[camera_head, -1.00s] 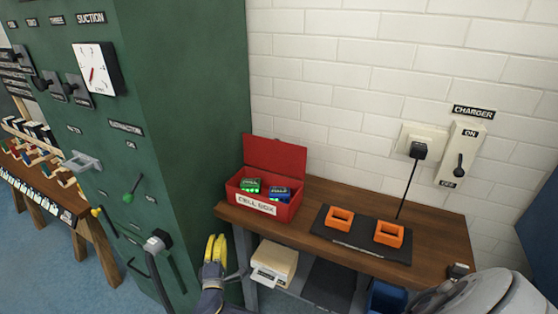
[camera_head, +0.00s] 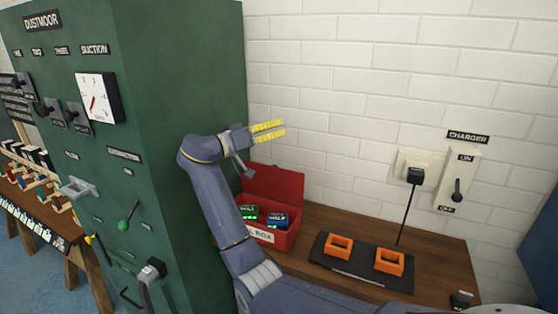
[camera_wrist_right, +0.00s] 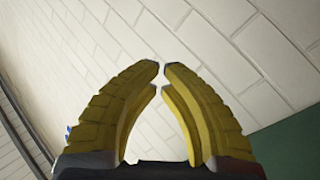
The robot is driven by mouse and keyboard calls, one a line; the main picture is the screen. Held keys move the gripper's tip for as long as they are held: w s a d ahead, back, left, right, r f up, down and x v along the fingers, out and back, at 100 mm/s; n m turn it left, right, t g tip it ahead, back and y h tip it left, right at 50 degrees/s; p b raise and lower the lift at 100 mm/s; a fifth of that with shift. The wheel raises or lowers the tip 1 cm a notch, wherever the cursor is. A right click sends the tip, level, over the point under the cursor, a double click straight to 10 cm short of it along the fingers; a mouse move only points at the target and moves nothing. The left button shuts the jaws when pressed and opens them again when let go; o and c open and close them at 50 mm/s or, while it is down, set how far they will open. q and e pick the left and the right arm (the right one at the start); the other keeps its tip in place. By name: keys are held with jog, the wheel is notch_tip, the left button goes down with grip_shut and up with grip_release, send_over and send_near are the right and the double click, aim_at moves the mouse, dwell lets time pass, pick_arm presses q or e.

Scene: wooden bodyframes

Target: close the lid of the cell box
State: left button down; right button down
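The red cell box (camera_head: 285,240) stands at the left end of the wooden bench. Its red lid (camera_head: 275,184) is open, standing up at the back and leaning toward the wall. Green and blue cells (camera_head: 277,220) show inside. My right gripper (camera_head: 284,127) is above the raised lid, apart from it, with its yellow fingers pointing right. In the right wrist view its fingertips (camera_wrist_right: 161,66) come together with only a sliver between them, and nothing is held. My right forearm hides the box's left side and part of its label. My left gripper is not in view.
A dark tray with two orange holders (camera_head: 340,246) sits right of the box. A black cable hangs from the wall socket (camera_head: 415,174), beside the charger switch (camera_head: 457,183). The green cabinet (camera_head: 180,90) rises close on the left.

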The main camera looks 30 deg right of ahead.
aim_at(273, 181)
jog(key=w+d+f+t+y, duration=0.1)
jog(key=w+f+y, duration=0.1)
jog(key=y, duration=0.2)
jog(key=w+d+f+t+y, duration=0.2)
jog(key=w+y, duration=0.1)
jog(key=y, duration=0.1)
jog(key=w+d+f+n+t+y, duration=0.1)
jog(key=w+f+y, duration=0.1)
jog(key=f+y, duration=0.1)
jog(key=shift+w+d+f+y, duration=0.15)
jog(key=shift+w+y, duration=0.1)
jog(key=shift+y, duration=0.65)
notch_tip(273, 181, down, 8)
jog(key=w+d, duration=0.1)
jog(key=shift+d+r, duration=0.2)
jog(key=shift+d, duration=0.15)
jog(key=shift+s, duration=0.1)
